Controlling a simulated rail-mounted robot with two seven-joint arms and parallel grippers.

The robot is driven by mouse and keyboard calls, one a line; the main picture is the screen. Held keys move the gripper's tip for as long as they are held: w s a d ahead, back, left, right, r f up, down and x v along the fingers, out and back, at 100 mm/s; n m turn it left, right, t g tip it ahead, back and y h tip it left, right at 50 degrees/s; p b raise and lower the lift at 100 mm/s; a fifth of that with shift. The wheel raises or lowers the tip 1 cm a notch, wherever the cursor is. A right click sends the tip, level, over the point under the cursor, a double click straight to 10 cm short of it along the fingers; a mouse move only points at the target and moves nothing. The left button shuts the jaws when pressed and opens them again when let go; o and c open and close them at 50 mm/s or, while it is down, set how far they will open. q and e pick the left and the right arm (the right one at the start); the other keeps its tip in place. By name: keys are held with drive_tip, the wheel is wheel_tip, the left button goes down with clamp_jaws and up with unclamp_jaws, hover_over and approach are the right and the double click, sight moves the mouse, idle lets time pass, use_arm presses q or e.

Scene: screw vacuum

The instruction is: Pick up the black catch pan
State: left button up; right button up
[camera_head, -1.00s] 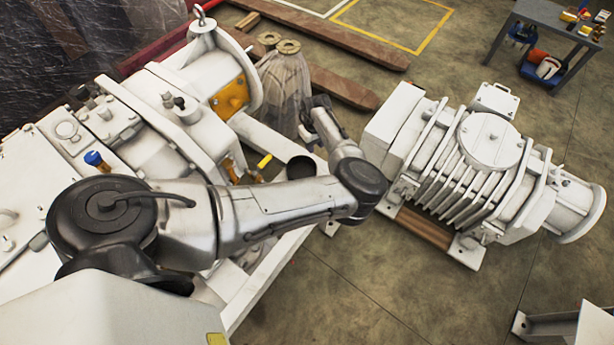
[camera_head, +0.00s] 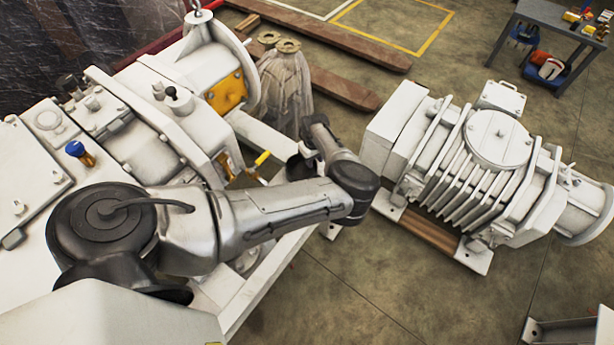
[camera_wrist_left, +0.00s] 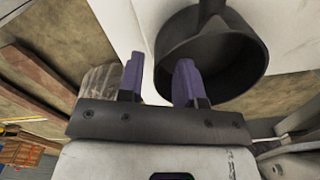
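The black catch pan (camera_wrist_left: 215,60) is a round, open vessel. It fills the upper right of the left wrist view, and a dark upright part crosses its top. In the head view the pan (camera_head: 296,169) shows only in part, beside the white machine frame and partly behind my left arm. My left gripper (camera_wrist_left: 158,80) is open, with two purple fingers apart. The right-hand finger overlaps the pan's near left side, and the pan's left edge shows between the fingers. I cannot tell whether they touch it. My right gripper is not in view.
A large white pump machine (camera_head: 130,130) stands on the left. A ribbed white pump (camera_head: 470,165) stands on the right. A plastic-wrapped item (camera_head: 286,85) stands behind my left wrist. A tool table (camera_head: 560,20) is at the back right.

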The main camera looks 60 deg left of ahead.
use_arm(q)
wheel_tip(320, 180, down, 2)
drive_tip(key=shift+f+b, duration=0.1)
drive_tip(key=shift+b, duration=0.25)
drive_tip(key=shift+c, duration=0.3)
clamp_jaws()
